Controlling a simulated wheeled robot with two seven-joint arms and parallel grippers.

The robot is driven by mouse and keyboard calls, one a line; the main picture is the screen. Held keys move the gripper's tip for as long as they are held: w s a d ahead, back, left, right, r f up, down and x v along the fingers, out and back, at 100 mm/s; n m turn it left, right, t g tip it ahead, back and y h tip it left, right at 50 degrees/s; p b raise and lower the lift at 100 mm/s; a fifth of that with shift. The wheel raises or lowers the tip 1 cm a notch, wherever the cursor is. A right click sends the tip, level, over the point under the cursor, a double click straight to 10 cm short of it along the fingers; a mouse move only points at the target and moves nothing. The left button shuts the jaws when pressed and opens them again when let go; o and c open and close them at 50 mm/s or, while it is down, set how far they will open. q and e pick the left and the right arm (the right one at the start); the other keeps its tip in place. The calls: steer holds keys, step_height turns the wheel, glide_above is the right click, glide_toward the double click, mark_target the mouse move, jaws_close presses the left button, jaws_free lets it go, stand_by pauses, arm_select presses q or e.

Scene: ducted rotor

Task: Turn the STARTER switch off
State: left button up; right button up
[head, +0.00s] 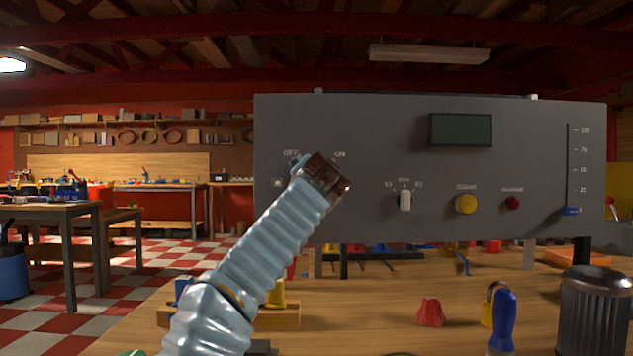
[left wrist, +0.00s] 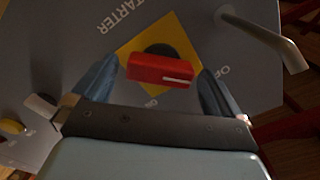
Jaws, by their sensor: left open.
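The STARTER switch shows in the left wrist view as a red bar handle (left wrist: 160,70) on a dark hub over a yellow plate (left wrist: 185,42). A white mark lies near the handle's right end, and OFF is printed to the right and ON below. My left gripper (left wrist: 158,72) is open, with one blue finger on each side of the handle; I cannot tell whether either finger touches it. In the head view my left gripper (head: 328,178) is in front of the grey panel (head: 400,130) and hides the switch. My right gripper is not in view.
The panel also carries a white selector (head: 405,200), a yellow button (head: 465,204), a red button (head: 512,202) and a blue slider (head: 571,211). A bent metal rod (left wrist: 270,40) sticks out near the right finger. Small objects and a dark bin (head: 595,310) stand on the wooden table.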

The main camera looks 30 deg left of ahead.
arm_select(q)
steer(key=b+v, duration=0.4)
steer(key=v, duration=0.9)
steer(key=shift+s, duration=0.25)
